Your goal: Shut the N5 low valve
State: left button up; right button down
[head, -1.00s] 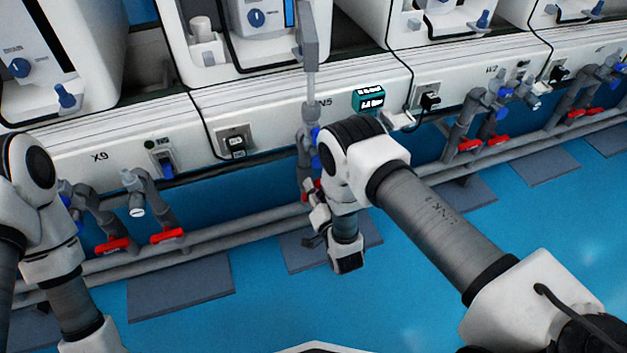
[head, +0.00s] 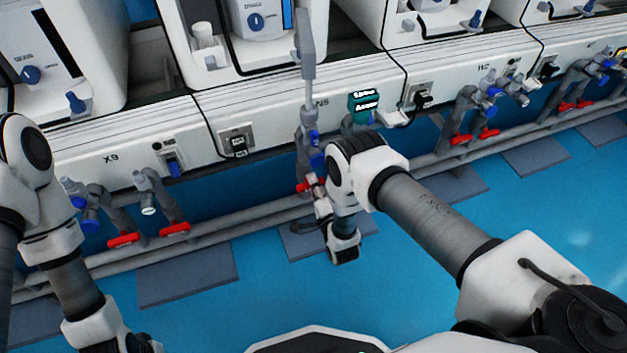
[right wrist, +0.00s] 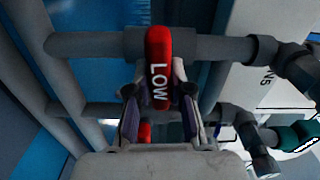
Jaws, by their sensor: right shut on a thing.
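The N5 low valve has a red handle marked LOW (right wrist: 158,70), seen close up in the right wrist view, lying across a grey pipe. In the head view only a bit of red handle (head: 305,187) shows, below the N5 label (head: 321,103). My right gripper (right wrist: 158,98) has its two fingers on either side of the red handle and is shut on it. In the head view my right wrist hides most of that contact. My left arm is at the left edge, and its fingers are not visible.
Grey pipes (head: 210,228) run along the wall near the floor. Other red-handled valves (head: 124,240) stand to the left and more (head: 489,133) to the right. A teal box (head: 361,104) sits beside the N5 label. The blue floor in front is open.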

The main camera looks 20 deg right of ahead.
jog(key=shift+m, duration=0.5)
jog(key=c, duration=1)
grip_release()
jog(key=shift+f, duration=0.1)
jog(key=shift+c, duration=0.2)
jog(key=s, duration=0.7)
jog(key=shift+s+d, duration=0.15)
jog(key=shift+s, duration=0.1)
